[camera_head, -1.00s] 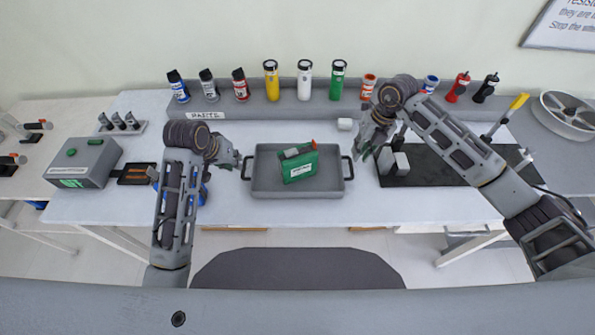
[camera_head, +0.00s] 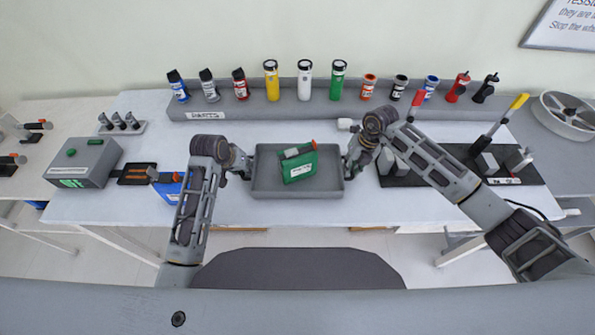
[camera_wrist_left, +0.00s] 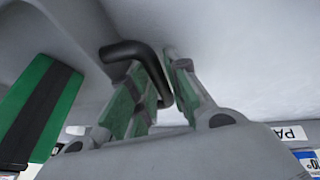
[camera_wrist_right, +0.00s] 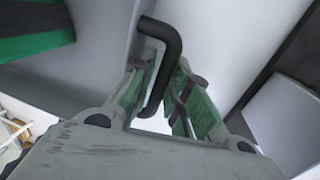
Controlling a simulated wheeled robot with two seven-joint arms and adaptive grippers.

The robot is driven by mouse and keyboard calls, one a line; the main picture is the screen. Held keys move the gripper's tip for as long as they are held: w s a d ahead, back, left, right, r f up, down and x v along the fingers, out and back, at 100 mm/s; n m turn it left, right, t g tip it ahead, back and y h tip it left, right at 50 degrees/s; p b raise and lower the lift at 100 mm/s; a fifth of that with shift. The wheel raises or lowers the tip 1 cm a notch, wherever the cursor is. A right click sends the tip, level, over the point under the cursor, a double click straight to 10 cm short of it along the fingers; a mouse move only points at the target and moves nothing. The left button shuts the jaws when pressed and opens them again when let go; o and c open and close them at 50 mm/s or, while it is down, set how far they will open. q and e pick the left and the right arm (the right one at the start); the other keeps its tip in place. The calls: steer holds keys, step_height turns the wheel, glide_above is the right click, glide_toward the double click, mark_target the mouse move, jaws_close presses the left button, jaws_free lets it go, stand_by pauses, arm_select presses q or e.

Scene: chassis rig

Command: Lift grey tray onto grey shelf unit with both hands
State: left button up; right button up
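The grey tray (camera_head: 262,188) lies on the table in the middle of the head view, with a green box (camera_head: 299,166) in it. The long low grey shelf unit (camera_head: 350,111) stands behind it. My left gripper (camera_head: 245,163) is at the tray's left handle; the left wrist view shows this black handle (camera_wrist_left: 127,49) between its parted fingers (camera_wrist_left: 165,90). My right gripper (camera_head: 350,163) is at the right handle; the right wrist view shows that handle (camera_wrist_right: 163,40) between its parted fingers (camera_wrist_right: 160,98). Neither set of fingers looks closed tight.
Several bottles, including a yellow one (camera_head: 271,82) and a white one (camera_head: 305,82), stand along the shelf unit. A grey device (camera_head: 85,163) is at left. A black mat (camera_head: 440,178) with grey blocks lies close right of the tray. A small white item (camera_head: 345,124) sits behind the tray.

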arm_select(q)
steer(key=shift+c, duration=0.2)
jaws_close()
arm_select(e)
jaws_close()
arm_select(q)
steer(key=shift+w+r, duration=0.1)
steer(key=shift+r, duration=0.05)
arm_select(e)
steer(key=shift+w+r, duration=0.1)
steer(key=shift+r, duration=0.05)
arm_select(q)
steer(key=shift+r, duration=0.1)
arm_select(e)
steer(key=shift+r, duration=0.1)
